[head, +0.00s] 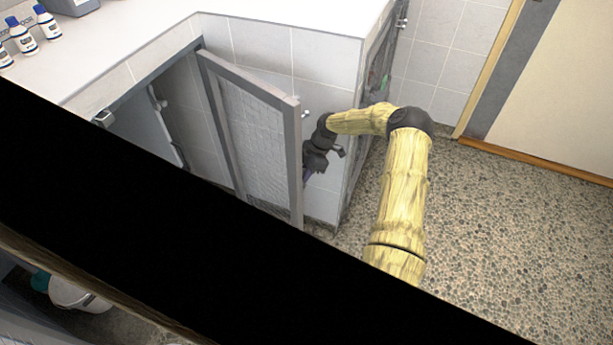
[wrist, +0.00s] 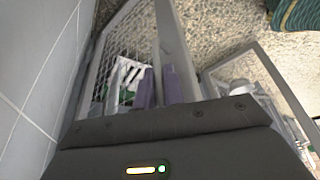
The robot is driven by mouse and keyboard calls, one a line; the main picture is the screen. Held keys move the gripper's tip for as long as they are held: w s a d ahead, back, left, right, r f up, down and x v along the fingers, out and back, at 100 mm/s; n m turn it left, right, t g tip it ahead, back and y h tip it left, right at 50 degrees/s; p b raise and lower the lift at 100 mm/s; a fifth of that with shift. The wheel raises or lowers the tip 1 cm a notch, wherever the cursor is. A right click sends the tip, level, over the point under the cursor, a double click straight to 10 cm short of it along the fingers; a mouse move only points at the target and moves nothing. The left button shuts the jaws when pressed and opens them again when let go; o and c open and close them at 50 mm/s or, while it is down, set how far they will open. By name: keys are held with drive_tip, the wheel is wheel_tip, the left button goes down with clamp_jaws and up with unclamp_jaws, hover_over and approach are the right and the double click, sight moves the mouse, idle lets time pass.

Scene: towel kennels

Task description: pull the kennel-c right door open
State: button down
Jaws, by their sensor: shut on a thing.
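A grey-framed mesh door (head: 258,125) stands swung out from the kennel front in the head view, with the opening to its left. I read no label on it. My gripper (head: 309,175) is at the free edge of this door, on its right side. In the wrist view the purple fingertips (wrist: 158,88) are closed at the door's frame bar (wrist: 170,35), with the mesh (wrist: 125,50) to the left. The exact part between the fingers is partly hidden by the gripper body.
A tiled wall (head: 325,70) stands close behind the door and my gripper. Bottles (head: 48,22) stand on the white counter (head: 180,12). Pebbled floor (head: 490,230) is open at the right. A black band hides much of the lower left. Another framed panel (wrist: 250,65) shows in the wrist view.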

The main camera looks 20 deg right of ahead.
drive_tip(key=c, duration=1.5)
unclamp_jaws()
drive_tip(key=shift+a, duration=0.1)
drive_tip(key=p+v, duration=0.1)
drive_tip(key=v, duration=1.1)
